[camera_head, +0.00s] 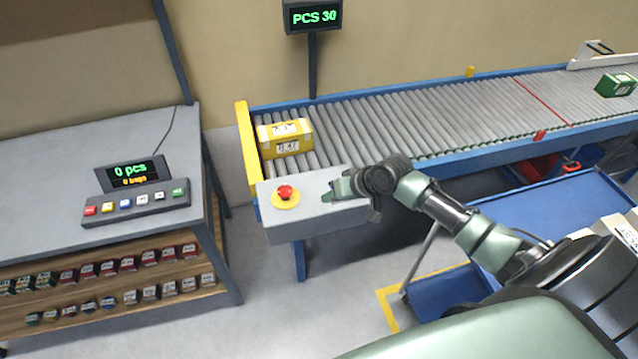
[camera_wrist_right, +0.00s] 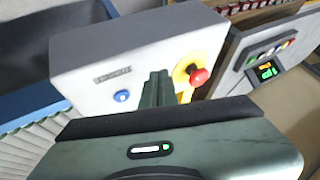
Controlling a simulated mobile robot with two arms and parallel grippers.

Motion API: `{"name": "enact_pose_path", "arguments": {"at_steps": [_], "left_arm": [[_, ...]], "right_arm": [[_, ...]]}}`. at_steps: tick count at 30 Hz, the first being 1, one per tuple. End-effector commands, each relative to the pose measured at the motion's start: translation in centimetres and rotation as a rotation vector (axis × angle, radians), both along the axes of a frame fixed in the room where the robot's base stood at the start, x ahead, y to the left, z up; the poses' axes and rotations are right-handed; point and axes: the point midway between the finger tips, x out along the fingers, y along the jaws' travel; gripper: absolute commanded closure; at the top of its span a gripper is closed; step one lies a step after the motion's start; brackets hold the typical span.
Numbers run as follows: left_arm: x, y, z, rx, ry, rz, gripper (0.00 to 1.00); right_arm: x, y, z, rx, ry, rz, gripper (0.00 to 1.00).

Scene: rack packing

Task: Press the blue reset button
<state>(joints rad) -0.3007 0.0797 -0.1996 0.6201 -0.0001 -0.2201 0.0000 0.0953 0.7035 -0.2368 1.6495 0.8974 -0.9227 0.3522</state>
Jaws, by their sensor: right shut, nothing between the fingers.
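A grey control box (camera_head: 300,222) stands at the conveyor's near left end. It bears a red mushroom button (camera_head: 285,192) on a yellow disc. In the right wrist view a round blue button (camera_wrist_right: 121,96) shows on this box's face, beside a small label; in the head view my right gripper hides it. My right gripper (camera_head: 328,196) is shut and empty, over the box to the right of the red button. In the right wrist view its closed fingertips (camera_wrist_right: 157,78) appear between the blue and red buttons. I cannot tell whether they touch the box. My left gripper is out of view.
A yellow parcel (camera_head: 286,138) sits on the roller conveyor (camera_head: 400,115), a green one (camera_head: 616,85) far right. A "PCS 30" display (camera_head: 313,17) stands behind. The left table holds a coloured button panel (camera_head: 136,203) and a "0 pcs" display (camera_head: 132,173). A blue cart (camera_head: 545,215) stands right.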

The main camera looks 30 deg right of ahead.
Motion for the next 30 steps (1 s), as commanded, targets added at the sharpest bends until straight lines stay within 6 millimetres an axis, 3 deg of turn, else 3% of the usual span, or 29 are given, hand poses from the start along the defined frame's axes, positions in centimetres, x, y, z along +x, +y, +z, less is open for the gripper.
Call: {"name": "enact_pose_path", "arguments": {"at_steps": [1,3,10,23,30], "left_arm": [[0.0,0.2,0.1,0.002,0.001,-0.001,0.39],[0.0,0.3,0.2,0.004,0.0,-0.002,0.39],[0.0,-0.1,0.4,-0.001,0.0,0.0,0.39],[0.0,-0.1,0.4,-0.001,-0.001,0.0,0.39],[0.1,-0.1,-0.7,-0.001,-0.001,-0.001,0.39]], "right_arm": [[1.4,-1.7,1.4,0.017,-0.014,-0.036,1.0],[2.9,-3.3,3.1,0.051,-0.034,-0.081,1.0],[5.6,-6.4,6.6,0.117,-0.075,-0.167,1.0],[5.9,-6.9,7.1,0.129,-0.082,-0.181,1.0],[5.9,-6.8,6.1,0.128,-0.081,-0.181,1.0]]}}
